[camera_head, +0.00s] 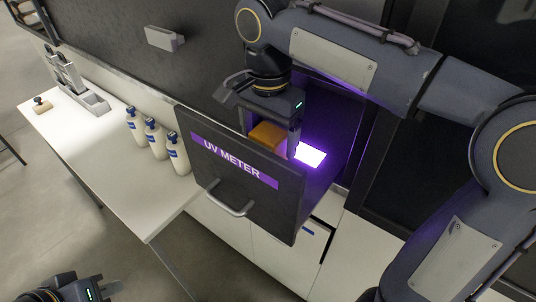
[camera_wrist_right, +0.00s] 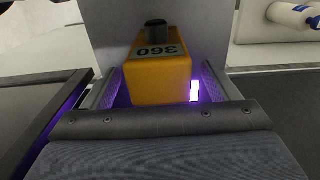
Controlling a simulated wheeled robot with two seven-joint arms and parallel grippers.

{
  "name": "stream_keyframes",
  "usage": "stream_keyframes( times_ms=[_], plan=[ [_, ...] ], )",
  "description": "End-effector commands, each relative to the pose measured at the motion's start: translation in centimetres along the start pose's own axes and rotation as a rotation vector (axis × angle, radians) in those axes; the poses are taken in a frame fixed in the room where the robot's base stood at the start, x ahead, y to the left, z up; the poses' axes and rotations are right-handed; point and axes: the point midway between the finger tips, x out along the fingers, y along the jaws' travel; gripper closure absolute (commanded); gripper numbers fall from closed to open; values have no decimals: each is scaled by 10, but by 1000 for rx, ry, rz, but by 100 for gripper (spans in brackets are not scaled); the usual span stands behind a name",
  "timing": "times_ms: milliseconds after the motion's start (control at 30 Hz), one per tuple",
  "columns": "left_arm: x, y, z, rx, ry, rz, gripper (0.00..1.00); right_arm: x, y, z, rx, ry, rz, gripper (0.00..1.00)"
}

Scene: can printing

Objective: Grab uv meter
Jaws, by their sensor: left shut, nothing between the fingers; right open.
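The UV meter (camera_head: 267,136) is a yellow-orange block inside an open drawer (camera_head: 225,190) whose dark front reads "UV METER". In the right wrist view the meter (camera_wrist_right: 158,78) shows a black knob on top and a "360" label. My right gripper (camera_head: 270,130) reaches down into the drawer from above and is open. Its fingers (camera_wrist_right: 158,88) stand on either side of the meter, and I cannot tell whether they touch it. My left gripper (camera_head: 75,290) is at the bottom left edge, shut and empty, away from the drawer, partly cut off by the frame.
A bright violet light patch (camera_head: 309,154) glows beside the meter in the drawer. Several white bottles (camera_head: 156,139) with dark caps stand on the white table (camera_head: 110,180) left of the drawer. A grey fixture (camera_head: 80,90) stands farther back. The table front is clear.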

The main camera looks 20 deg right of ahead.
Motion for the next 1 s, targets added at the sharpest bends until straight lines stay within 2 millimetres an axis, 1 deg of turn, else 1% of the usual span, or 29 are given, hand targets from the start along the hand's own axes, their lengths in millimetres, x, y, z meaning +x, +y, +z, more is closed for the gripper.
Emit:
stream_keyframes(
  times_ms=[33, 133, 233, 400, 467, 800, 867, 1000],
  plan=[
    [0, 0, 0, 0, 0, 0, 100, 8, 1, 0, 1, -1, 3, 18],
    [0, 0, 0, 0, 0, 0, 100, 18, 1, 0, 1, 0, 2, 18],
    [0, 0, 0, 0, 0, 0, 100, 21, 0, 0, 1, 0, -1, 18],
    [0, 0, 0, 0, 0, 0, 100, 21, 0, 0, 0, 0, -1, 18],
    [0, 0, 0, 0, 0, 0, 100, 21, 0, 0, 0, 0, -1, 25],
    [0, 0, 0, 0, 0, 0, 100, 21, 0, 0, 0, 0, -1, 69],
    [0, 0, 0, 0, 0, 0, 100, 21, 0, 0, 0, 0, -2, 77],
    [0, 0, 0, 0, 0, 0, 100, 21, 0, 0, 0, 0, -2, 77]
  ],
)
